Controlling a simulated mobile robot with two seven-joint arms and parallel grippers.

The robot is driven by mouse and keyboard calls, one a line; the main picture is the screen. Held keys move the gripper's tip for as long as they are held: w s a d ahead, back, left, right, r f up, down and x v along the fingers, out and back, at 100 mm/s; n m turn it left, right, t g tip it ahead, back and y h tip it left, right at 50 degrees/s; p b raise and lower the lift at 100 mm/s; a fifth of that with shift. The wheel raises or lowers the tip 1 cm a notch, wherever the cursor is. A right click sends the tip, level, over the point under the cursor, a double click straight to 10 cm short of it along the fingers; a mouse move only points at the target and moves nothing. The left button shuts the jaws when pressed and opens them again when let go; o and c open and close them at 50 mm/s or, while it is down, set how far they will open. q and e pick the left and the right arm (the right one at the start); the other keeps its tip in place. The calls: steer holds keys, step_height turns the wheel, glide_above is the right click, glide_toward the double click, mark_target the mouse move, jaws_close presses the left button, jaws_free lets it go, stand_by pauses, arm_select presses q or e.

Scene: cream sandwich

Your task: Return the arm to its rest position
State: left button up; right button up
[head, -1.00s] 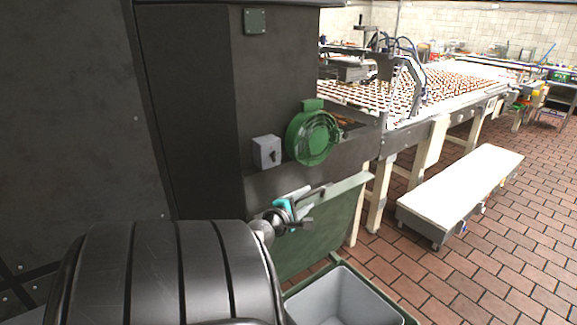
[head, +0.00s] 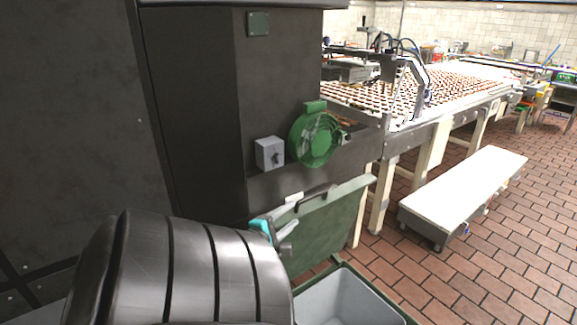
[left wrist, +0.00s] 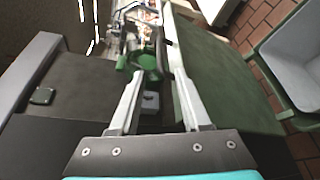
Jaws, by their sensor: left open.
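My left gripper (head: 268,230) shows in the head view as a small teal and grey part, mostly hidden behind my large dark arm link. It is in front of the dark machine, close to the green panel (head: 318,228). In the left wrist view my left gripper (left wrist: 159,75) has its two pale fingers spread apart, with nothing held between them. The green panel (left wrist: 225,80) stands just right of the fingers there. My right gripper is in neither view.
A dark machine (head: 207,110) with a green round fitting (head: 314,138) and grey switch box (head: 269,153) fills the left. A grey bin (head: 345,300) stands below the panel. A conveyor (head: 450,90) with rows of biscuits and a low white bench (head: 465,195) stand right.

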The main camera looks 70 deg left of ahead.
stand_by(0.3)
arm_select(q)
steer(key=s+d+f+m+g+h+b, duration=0.1)
steer(key=d+f+m+g+h+b, duration=0.2)
steer(key=d+f, duration=0.75)
steer(key=s+d+f+m+g+h+b, duration=0.1)
steer(key=d+f+m+b, duration=0.4)
steer(key=f, duration=1.2)
steer(key=s+d+f+m+g+h+b, duration=0.15)
steer(key=d+f+m, duration=0.3)
steer(key=f, duration=0.95)
steer(key=s+d+f+m+g+h+b, duration=0.2)
steer(key=s+d+f+m+b, duration=0.3)
steer(key=s+d+f+m, duration=0.3)
steer(key=s+d+f+m+g+h+b, duration=0.1)
steer(key=s+d+f+m+g+b, duration=0.3)
steer(key=s+d+f+m, duration=0.5)
step_height(320, 180, down, 6)
steer(key=shift+s+d+r+m+g+h+b, duration=0.2)
steer(key=shift+s+d+m+g+h+b, duration=0.15)
steer(key=shift+d+m, duration=0.75)
steer(key=shift+a, duration=0.1)
